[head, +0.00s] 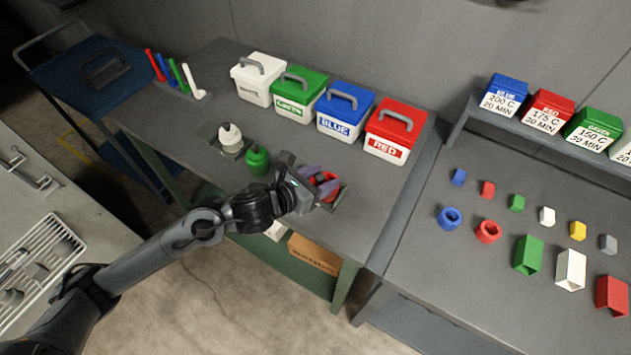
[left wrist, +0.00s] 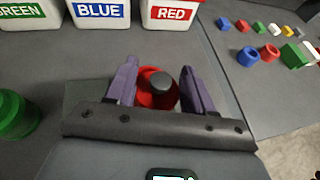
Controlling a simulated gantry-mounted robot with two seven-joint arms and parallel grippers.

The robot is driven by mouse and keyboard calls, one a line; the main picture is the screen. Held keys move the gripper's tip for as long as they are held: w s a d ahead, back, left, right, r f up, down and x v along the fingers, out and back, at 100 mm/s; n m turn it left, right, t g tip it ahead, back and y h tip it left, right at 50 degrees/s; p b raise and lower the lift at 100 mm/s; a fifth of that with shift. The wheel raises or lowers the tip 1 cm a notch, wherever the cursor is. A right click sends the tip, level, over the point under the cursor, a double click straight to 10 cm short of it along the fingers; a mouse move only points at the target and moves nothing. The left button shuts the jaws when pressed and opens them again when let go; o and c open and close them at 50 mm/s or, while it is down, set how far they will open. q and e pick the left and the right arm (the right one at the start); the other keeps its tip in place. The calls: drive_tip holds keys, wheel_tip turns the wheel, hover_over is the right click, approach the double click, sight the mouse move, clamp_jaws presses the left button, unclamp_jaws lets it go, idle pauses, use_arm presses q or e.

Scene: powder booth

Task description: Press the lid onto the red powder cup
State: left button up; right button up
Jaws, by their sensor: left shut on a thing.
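The red powder cup (head: 327,179) sits near the front edge of the grey bench, on a small dark square base (head: 341,196). My right gripper is not in view.
A green jar (head: 258,160) and a white jar (head: 230,138) stand left of my gripper. Behind are the lidded RED (head: 388,153), BLUE (head: 343,127), green (head: 300,110) and white (head: 251,92) boxes. The right table (head: 460,260) holds several small coloured parts.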

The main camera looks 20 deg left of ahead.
sight(328, 174)
use_arm(q)
drive_tip(key=shift+w+d+f, duration=0.1)
drive_tip(key=shift+w, duration=0.8)
drive_tip(key=shift+w+d+f, duration=0.1)
drive_tip(key=shift+w, duration=0.8)
drive_tip(key=shift+s+f+b, duration=0.1)
drive_tip(key=shift+f+b, duration=0.6)
drive_tip(key=shift+f, duration=0.1)
drive_tip(key=shift+f, duration=0.1)
drive_tip(key=shift+f+b, duration=0.1)
drive_tip(key=shift+b, duration=0.35)
drive_tip(key=o, duration=0.8)
